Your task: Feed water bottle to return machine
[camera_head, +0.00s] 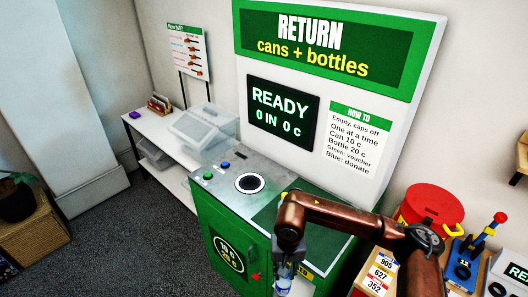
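The green return machine (232,240) stands in the middle, with a round dark intake hole (249,183) in its grey top. Its screen (283,112) reads READY, 0 IN, 0 c. My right arm reaches in from the lower right in front of the machine. My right gripper (287,272) points down at the bottom edge and appears shut on a pale blue, clear thing, apparently the water bottle (283,286). Most of the bottle is hidden or cut off by the picture's edge. My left gripper is not in view.
A green button (208,177) and a blue button (225,165) sit left of the hole. A white table (150,125) with a clear bin (202,125) stands at the left. A red round container (432,203) and number cards (380,274) are at the right.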

